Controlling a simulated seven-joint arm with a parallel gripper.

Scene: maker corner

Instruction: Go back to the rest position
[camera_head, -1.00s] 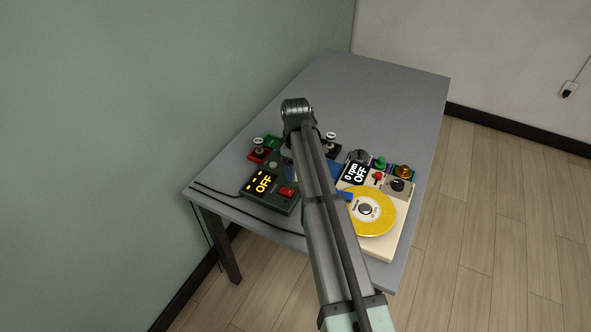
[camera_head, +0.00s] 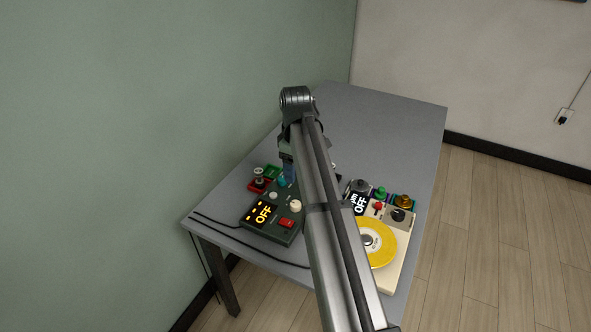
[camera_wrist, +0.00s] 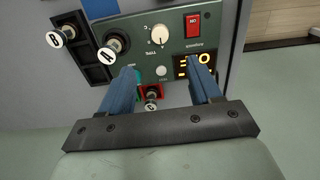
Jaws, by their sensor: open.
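My gripper (camera_wrist: 165,78) is open and empty in the wrist view, its two blue fingers apart in front of a dark green control box (camera_wrist: 172,47). In the head view my gripper (camera_head: 288,172) hangs above the back of that box (camera_head: 259,230), partly hidden by my own arm. The box has a display reading OFF (camera_head: 262,214), a red switch (camera_head: 287,222) and a pale knob (camera_head: 295,206). A gap between the fingertips and the box cannot be judged exactly.
A cream machine with a yellow disc (camera_head: 379,243) stands at right, partly behind my arm. Round-topped pieces labelled A (camera_wrist: 106,54), B (camera_wrist: 54,38) and C (camera_wrist: 152,104) stand around the box. The grey table (camera_head: 385,125) is clear at the back.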

